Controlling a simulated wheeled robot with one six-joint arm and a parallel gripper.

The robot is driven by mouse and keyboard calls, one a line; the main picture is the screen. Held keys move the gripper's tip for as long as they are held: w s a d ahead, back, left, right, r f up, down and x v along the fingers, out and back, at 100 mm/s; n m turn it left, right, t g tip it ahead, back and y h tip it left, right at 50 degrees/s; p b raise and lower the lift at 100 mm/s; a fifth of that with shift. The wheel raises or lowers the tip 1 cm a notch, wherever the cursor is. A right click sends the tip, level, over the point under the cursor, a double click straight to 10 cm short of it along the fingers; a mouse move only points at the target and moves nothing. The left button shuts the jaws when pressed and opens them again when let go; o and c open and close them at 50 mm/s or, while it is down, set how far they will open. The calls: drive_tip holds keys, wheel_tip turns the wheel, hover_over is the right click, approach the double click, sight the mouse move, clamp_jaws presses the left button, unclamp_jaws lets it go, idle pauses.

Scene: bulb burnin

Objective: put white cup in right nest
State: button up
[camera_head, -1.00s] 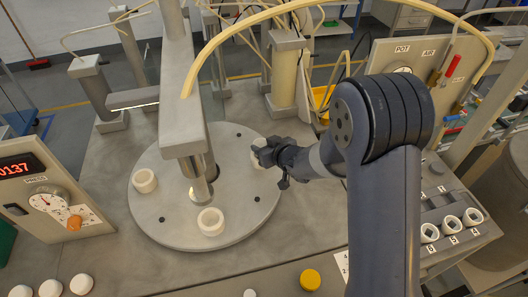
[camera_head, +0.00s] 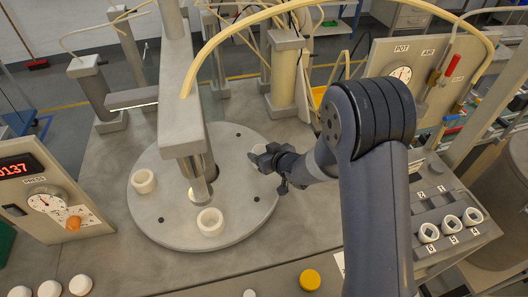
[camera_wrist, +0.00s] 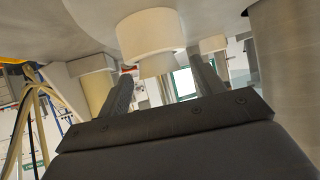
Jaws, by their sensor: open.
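A round grey plate (camera_head: 175,229) carries short white cup-like rings. One ring (camera_head: 144,181) is at its left and one (camera_head: 210,221) at its front. My gripper (camera_head: 260,159) is low over the plate's right edge, where it mostly hides a third pale piece. In the wrist view, which looks upside down, a white cup-like piece (camera_wrist: 150,36) with a narrower cream end sits against the plate. My open fingers (camera_wrist: 162,82) point toward it, one on each side. I cannot tell whether they touch it, or which part is cup and which is nest.
A grey post and overhead arm (camera_head: 183,128) stand over the plate's middle. A numbered rack (camera_head: 440,205) at the right holds white rings (camera_head: 451,224). White domes (camera_head: 50,288) and a yellow button (camera_head: 310,280) are at the front. A gauge panel (camera_head: 50,203) stands left.

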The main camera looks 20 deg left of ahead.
drive_tip(key=shift+r+p, duration=0.25)
drive_tip(key=shift+p, duration=0.05)
drive_tip(key=p+v, duration=0.2)
drive_tip(key=v, duration=1)
drive_tip(key=shift+f, duration=0.15)
drive_tip(key=shift+c, duration=0.5)
